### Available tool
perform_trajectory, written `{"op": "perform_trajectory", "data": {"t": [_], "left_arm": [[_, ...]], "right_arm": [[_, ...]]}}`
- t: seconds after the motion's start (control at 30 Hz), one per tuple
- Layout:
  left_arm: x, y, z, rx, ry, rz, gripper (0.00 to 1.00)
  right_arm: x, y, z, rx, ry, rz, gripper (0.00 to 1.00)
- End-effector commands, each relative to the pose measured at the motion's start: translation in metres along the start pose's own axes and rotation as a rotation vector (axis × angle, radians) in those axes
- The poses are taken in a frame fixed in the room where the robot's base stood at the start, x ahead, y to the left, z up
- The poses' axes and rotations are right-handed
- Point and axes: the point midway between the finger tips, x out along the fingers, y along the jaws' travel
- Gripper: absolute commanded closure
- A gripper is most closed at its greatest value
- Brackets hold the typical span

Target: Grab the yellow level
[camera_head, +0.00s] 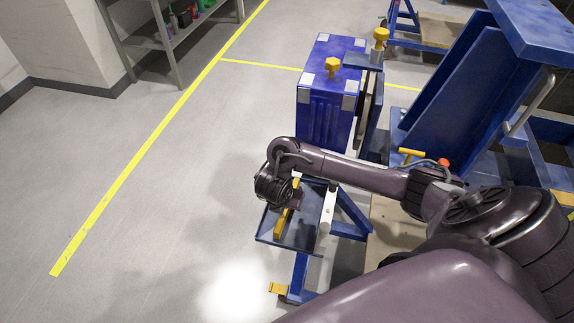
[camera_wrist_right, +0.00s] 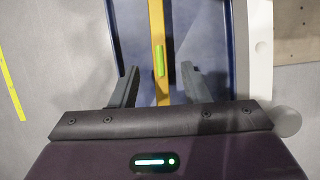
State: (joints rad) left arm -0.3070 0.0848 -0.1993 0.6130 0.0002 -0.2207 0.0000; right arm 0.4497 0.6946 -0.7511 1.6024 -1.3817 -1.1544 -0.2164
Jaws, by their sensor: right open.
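The yellow level (camera_head: 281,222) lies on a blue tray (camera_head: 308,236) of the blue stand in the head view, partly hidden by my right gripper. In the right wrist view the level (camera_wrist_right: 158,25) runs up the picture, with a green vial in its middle. My right gripper (camera_wrist_right: 160,75) is open, its two dark fingers on either side of the level and apart from it. In the head view the right gripper (camera_head: 294,200) is over the tray; its fingers are hard to make out there. My left gripper is not in view.
A blue box-like jig part (camera_head: 322,115) with yellow knobs stands behind the tray. Large blue frames (camera_head: 455,95) stand at the right. A grey shelf (camera_head: 165,45) is at the back left. The floor left of the tray is clear.

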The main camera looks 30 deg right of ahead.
Motion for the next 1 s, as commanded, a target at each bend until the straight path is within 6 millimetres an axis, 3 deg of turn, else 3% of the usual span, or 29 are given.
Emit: {"op": "perform_trajectory", "data": {"t": [0.13,0.3,0.5,0.6,0.9,1.0], "left_arm": [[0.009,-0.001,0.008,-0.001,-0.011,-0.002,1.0],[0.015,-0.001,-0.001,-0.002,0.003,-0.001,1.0],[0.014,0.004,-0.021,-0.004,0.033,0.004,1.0],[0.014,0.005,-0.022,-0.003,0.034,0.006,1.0],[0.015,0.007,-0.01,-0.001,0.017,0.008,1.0],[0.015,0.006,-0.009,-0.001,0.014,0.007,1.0]], "right_arm": [[0.023,-0.002,-0.001,0.0,-0.001,-0.004,0.58],[0.044,-0.002,-0.001,0.001,-0.002,-0.002,0.58],[0.047,-0.001,0.0,0.0,-0.001,0.002,0.58],[0.047,-0.001,0.0,0.0,-0.001,0.001,0.58],[0.047,-0.001,0.0,0.001,-0.001,0.001,0.97],[0.046,-0.001,0.0,0.001,-0.001,0.001,1.0]]}}
